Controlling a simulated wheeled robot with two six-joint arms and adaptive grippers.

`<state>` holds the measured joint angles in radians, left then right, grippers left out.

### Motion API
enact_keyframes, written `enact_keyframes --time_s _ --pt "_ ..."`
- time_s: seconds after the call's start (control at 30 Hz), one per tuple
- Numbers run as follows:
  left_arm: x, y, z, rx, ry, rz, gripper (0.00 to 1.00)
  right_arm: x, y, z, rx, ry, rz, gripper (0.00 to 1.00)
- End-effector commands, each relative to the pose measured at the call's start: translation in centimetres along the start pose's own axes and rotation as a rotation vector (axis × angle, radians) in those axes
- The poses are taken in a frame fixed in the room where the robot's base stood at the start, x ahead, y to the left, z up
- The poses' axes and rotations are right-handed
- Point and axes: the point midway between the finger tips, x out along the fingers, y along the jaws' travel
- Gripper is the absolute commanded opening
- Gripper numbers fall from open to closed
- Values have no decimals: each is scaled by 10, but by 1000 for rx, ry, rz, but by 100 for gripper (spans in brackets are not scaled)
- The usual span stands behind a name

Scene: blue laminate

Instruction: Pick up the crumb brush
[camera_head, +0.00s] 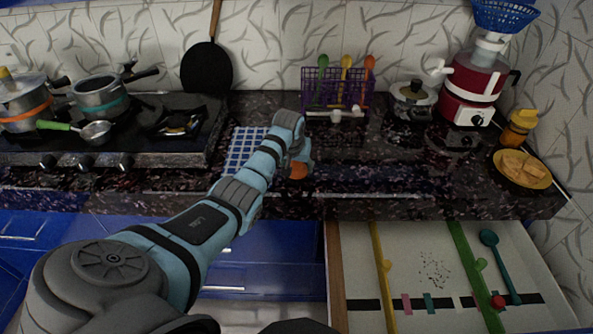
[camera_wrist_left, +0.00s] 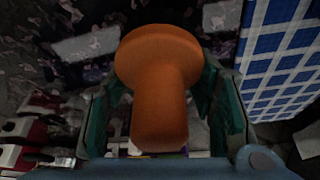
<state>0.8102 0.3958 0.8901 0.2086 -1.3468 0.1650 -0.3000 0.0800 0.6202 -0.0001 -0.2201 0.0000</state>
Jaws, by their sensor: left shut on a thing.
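The orange crumb brush (camera_head: 299,171) shows in the head view at the end of my left arm, over the dark speckled counter. In the left wrist view the crumb brush (camera_wrist_left: 160,75) has a wide round end and a thick short stem; no bristles can be seen. My left gripper (camera_head: 301,160) is shut on it, with the green fingers (camera_wrist_left: 163,105) on either side of the stem. The gripper hides part of the brush in the head view. I cannot tell whether the brush touches the counter. My right gripper is not in view.
A blue checked cloth (camera_head: 243,150) lies left of the gripper. A purple utensil rack (camera_head: 318,90) stands behind, a stove (camera_head: 150,150) with pots at left. An open drawer (camera_head: 400,300) at lower right holds long utensils and dark crumbs (camera_head: 434,268). A bread plate (camera_head: 523,180) sits at right.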

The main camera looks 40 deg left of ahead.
Motion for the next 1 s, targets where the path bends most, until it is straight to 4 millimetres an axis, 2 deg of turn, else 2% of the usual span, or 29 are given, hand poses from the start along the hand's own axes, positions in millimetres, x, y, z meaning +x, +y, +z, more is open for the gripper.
enact_keyframes --time_s 0.03,0.1,0.37,0.53,0.67,0.9,1.0 --pt "0 0 0 0 0 0 18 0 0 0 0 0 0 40" --pt "0 0 0 0 0 0 7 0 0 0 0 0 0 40" --pt "-2 0 -1 0 1 0 6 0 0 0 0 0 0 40" --pt "-18 0 -8 0 3 0 6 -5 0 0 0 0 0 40" --pt "-49 0 -22 0 7 0 6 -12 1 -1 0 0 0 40" --pt "-134 0 -57 -1 6 2 6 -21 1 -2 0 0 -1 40" --pt "-160 0 -67 -1 5 2 6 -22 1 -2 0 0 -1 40"
